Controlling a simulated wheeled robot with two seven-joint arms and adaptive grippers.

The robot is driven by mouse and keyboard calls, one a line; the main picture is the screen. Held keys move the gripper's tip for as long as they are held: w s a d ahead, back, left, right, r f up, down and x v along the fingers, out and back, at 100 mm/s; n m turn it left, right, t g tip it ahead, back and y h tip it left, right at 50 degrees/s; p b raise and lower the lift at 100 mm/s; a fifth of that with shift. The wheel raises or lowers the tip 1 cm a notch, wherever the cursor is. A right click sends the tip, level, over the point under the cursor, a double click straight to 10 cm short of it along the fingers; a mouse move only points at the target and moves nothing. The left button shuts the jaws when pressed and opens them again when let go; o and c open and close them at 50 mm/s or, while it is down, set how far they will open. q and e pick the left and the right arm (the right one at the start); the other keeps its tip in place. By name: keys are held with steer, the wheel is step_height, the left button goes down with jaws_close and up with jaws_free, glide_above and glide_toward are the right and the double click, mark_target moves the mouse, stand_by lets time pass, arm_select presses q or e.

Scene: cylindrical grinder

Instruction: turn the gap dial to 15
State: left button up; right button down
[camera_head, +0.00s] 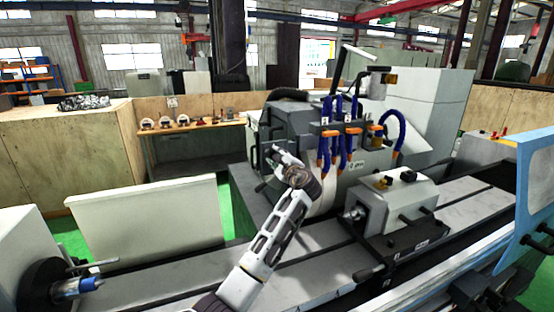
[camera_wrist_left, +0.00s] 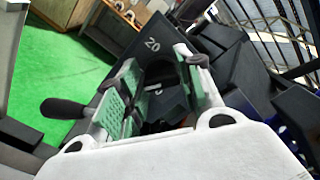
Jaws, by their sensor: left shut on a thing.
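The gap dial (camera_wrist_left: 157,72) is a dark knob on a dark plate in the left wrist view. A white number 20 stands on the plate just above the knob, and a smaller white mark shows lower down on the dial. The dial's exact setting cannot be read. My left gripper (camera_wrist_left: 160,88) is shut on the dial, with its green-padded fingers on either side of it. In the head view my left gripper (camera_head: 284,158) is at the front of the grey grinding head (camera_head: 285,120), and it hides the dial there. My right gripper is not in view.
A black lever handle (camera_wrist_left: 62,108) sticks out left of the dial in the wrist view. Blue and orange coolant hoses (camera_head: 340,140) hang right of my gripper. A white tailstock block (camera_head: 395,200) stands on the machine bed. Open green floor (camera_wrist_left: 60,80) lies beyond the machine.

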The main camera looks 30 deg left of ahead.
arm_select(q)
steer(key=shift+m, duration=1.2)
steer(key=shift+d, duration=0.1)
steer(key=o, duration=1)
steer(key=shift+w, duration=0.1)
steer(key=shift+o, duration=0.2)
steer(key=shift+d, duration=0.1)
steer(key=v, duration=1.2)
